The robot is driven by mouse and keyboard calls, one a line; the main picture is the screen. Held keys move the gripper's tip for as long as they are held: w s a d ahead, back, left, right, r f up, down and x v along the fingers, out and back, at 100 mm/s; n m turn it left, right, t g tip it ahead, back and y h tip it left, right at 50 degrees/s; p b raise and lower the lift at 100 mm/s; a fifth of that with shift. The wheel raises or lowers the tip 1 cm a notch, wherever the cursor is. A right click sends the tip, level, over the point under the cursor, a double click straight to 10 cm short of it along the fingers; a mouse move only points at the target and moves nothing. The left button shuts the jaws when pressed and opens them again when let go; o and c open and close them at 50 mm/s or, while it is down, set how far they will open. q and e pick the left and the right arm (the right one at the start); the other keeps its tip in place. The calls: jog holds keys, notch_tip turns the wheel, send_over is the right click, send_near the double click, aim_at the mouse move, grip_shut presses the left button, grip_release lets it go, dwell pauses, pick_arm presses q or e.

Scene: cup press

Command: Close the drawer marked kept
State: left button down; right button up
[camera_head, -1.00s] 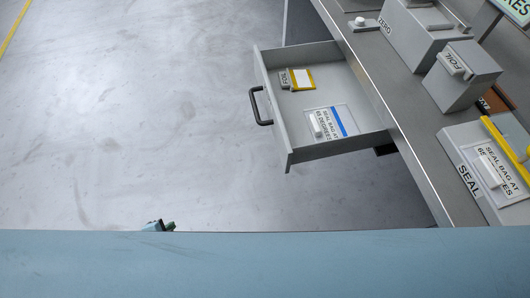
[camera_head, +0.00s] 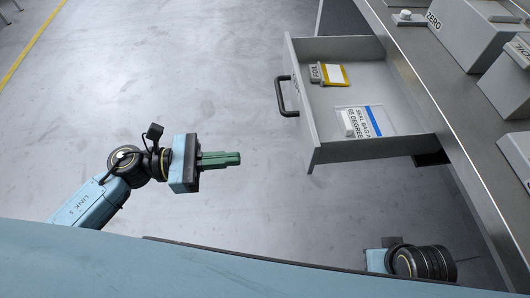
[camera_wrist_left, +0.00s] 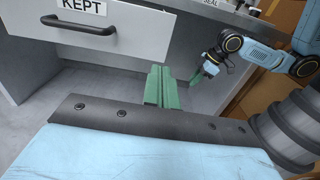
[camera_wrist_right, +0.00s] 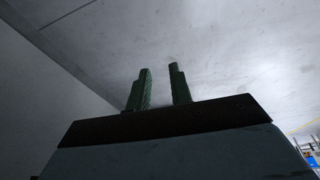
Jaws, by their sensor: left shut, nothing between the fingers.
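The grey drawer (camera_head: 318,160) stands open from the bench, its black handle (camera_head: 287,96) facing left. In the left wrist view the drawer front carries a label, KEPT (camera_wrist_left: 82,5), above the handle (camera_wrist_left: 78,26). My left gripper (camera_head: 238,158) is shut and empty, left of the drawer front and apart from it; its green fingers (camera_wrist_left: 160,72) show together in the left wrist view. My right gripper (camera_wrist_right: 161,75) is open, its two fingers apart with nothing between them. It is hidden in the head view.
Inside the drawer lie a yellow-edged packet (camera_head: 334,75) and a white card with a blue stripe (camera_head: 365,121). The grey bench (camera_head: 440,85) runs along the right with several grey boxes on it. The floor (camera_head: 170,70) left of the drawer is clear.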

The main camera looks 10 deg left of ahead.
aim_at(308, 152)
pick_arm(q)
jog(key=x, duration=1.2)
jog(key=shift+w+d, duration=0.1)
jog(key=shift+w+d+b, duration=0.15)
jog(key=shift+d+b, duration=0.15)
jog(key=shift+d, duration=0.2)
pick_arm(e)
jog(key=shift+a+r, duration=0.2)
jog(key=shift+r, duration=0.6)
